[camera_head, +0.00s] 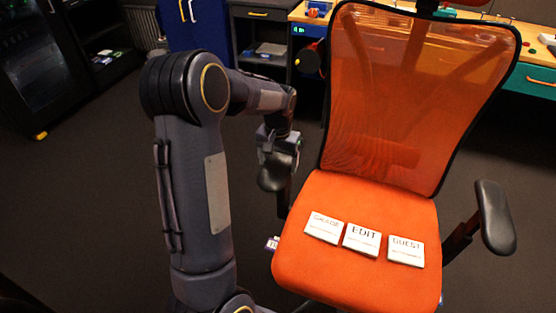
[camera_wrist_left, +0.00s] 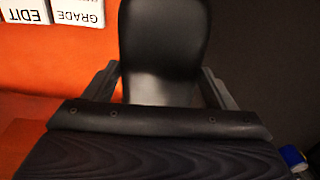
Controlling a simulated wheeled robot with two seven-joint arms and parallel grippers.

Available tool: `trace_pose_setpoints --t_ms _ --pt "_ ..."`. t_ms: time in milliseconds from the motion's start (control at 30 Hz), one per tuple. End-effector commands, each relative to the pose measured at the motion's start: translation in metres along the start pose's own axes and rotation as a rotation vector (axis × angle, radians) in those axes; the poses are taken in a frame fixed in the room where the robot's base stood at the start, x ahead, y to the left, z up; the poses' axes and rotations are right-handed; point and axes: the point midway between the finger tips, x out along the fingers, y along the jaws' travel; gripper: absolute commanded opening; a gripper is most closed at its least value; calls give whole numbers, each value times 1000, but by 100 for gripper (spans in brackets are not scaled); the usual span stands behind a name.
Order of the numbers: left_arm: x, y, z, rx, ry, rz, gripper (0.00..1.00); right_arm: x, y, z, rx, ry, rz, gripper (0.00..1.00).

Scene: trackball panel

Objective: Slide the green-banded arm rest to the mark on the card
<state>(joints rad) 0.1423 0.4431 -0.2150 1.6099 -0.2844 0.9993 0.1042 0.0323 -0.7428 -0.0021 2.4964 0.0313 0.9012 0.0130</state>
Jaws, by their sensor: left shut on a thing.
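The orange office chair (camera_head: 350,265) faces me with a black arm rest on each side. My left gripper (camera_head: 278,158) is shut on the arm rest at the picture's left (camera_head: 273,178). In the left wrist view its black pad (camera_wrist_left: 163,50) lies between the two fingers. I cannot make out a green band on it. The other arm rest (camera_head: 496,216) stands free at the right. Three white cards lie on the seat: GRADE (camera_head: 323,228), EDIT (camera_head: 361,240) and GUEST (camera_head: 406,251). Their small print is unreadable. My right gripper is not in view.
A wooden-topped desk (camera_head: 535,50) stands behind the chair. A blue cabinet (camera_head: 192,25) and a dark glass-fronted cabinet (camera_head: 35,65) are at the back left. The floor left of my arm is clear.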

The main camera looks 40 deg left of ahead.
Motion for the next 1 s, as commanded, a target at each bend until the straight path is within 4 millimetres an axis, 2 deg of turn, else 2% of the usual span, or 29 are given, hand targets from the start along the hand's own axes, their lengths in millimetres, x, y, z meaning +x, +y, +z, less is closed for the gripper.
trace_pose_setpoints --t_ms 133,300,567,600,733,1000 --pt "-3 0 0 0 0 0 37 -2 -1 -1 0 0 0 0" --pt "-18 0 0 0 1 0 37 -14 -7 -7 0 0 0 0" --pt "-16 0 -1 0 3 -1 37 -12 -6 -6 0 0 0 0" --pt "-16 0 -1 0 3 -1 83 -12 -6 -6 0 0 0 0" --pt "-16 0 -1 0 2 0 100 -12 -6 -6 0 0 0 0" --pt "-18 0 -1 0 2 0 100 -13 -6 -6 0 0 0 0"
